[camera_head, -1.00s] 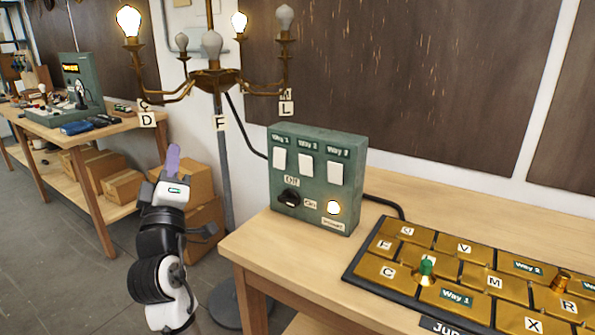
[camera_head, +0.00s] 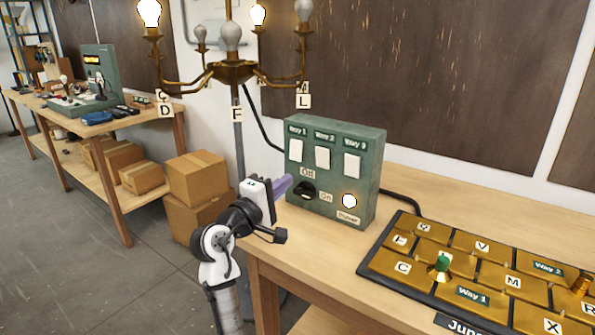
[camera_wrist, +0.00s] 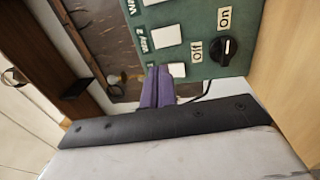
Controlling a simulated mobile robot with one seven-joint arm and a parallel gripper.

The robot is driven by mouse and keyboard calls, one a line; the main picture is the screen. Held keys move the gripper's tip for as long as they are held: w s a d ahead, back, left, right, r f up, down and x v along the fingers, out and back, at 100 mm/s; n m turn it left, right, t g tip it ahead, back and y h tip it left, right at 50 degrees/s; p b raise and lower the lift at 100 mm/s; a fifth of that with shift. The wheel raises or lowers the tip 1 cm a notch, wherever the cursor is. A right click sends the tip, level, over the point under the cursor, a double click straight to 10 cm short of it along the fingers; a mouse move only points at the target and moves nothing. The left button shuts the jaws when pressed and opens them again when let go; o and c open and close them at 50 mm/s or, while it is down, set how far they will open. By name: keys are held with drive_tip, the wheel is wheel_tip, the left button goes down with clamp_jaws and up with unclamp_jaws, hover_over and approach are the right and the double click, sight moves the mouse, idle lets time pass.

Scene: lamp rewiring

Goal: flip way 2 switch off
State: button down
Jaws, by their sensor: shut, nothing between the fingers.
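The green switch box (camera_head: 372,185) stands at the table's left end with three white switches in a row under labels Way 1, Way 2 and Way 3. The Way 2 switch (camera_head: 322,158) is the middle one; its rocker position is too small to tell. In the wrist view the Way 2 switch (camera_wrist: 161,37) is up and slightly right of my fingers, with the Way 1 switch (camera_wrist: 177,70) nearest them. My gripper (camera_head: 283,185) is shut and empty, its purple fingers pointing at the box's left side. The fingers also show in the wrist view (camera_wrist: 157,88); contact cannot be told.
A black knob (camera_head: 305,190) and a lit round lamp (camera_head: 349,201) sit below the switches. A brass chandelier (camera_head: 232,72) with two lit bulbs hangs close above. A brass-tiled junction board (camera_head: 410,268) lies on the table (camera_head: 300,245) at the right.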

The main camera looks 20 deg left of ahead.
sight(320, 152)
drive_tip(key=p+x, duration=0.4)
drive_tip(key=x, duration=0.8)
drive_tip(key=shift+r, duration=0.15)
drive_tip(key=shift+w+d, duration=0.2)
drive_tip(key=shift+w, duration=0.25)
drive_tip(key=shift+w+d+r, duration=0.15)
drive_tip(key=shift+w, duration=0.1)
drive_tip(key=shift+s, duration=0.2)
